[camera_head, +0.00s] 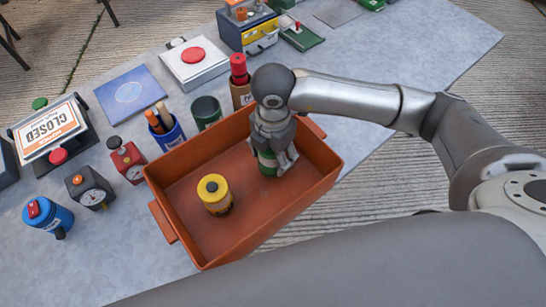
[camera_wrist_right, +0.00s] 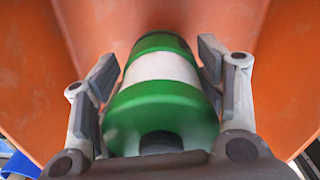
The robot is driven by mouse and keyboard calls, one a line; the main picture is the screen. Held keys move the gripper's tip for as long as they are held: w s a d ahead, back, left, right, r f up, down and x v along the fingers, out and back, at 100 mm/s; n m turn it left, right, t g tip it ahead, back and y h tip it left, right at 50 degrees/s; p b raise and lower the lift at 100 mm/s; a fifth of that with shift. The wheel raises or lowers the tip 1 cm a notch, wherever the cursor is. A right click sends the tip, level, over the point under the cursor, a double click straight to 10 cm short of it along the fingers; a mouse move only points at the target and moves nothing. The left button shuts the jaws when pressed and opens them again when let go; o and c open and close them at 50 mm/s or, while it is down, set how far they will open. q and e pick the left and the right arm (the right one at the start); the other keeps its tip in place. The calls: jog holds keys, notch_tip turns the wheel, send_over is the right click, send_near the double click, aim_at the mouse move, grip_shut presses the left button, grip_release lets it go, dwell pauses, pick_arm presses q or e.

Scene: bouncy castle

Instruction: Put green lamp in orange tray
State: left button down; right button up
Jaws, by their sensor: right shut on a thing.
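The orange tray (camera_head: 190,243) stands on the grey table, tilted in the picture. My right gripper (camera_head: 272,158) reaches down inside it at its back right part. It is shut on the green lamp (camera_head: 267,163), a green cylinder mostly hidden by the fingers. In the right wrist view the green lamp (camera_wrist_right: 160,95) shows a white band and lies between both fingers, with the orange tray (camera_wrist_right: 35,80) around it. I cannot tell if the lamp touches the tray floor. A yellow lamp (camera_head: 215,195) stands in the tray, left of the gripper. My left gripper is not in view.
Behind the tray stand a dark green cup (camera_head: 206,112), a blue cup with sticks (camera_head: 166,134) and a brown holder with a red item (camera_head: 240,85). Gauges (camera_head: 92,190) and a blue canister (camera_head: 47,215) stand at the left. The tray's front middle is clear.

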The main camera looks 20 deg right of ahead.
notch_tip(320, 180, down, 2)
jog(key=shift+d+f+p, duration=0.15)
jog(key=shift+f+p, duration=0.05)
jog(key=shift+p, duration=0.25)
jog(key=shift+f, duration=0.4)
jog(key=o, duration=1.4)
notch_tip(320, 180, up, 12)
jog(key=shift+b, duration=0.75)
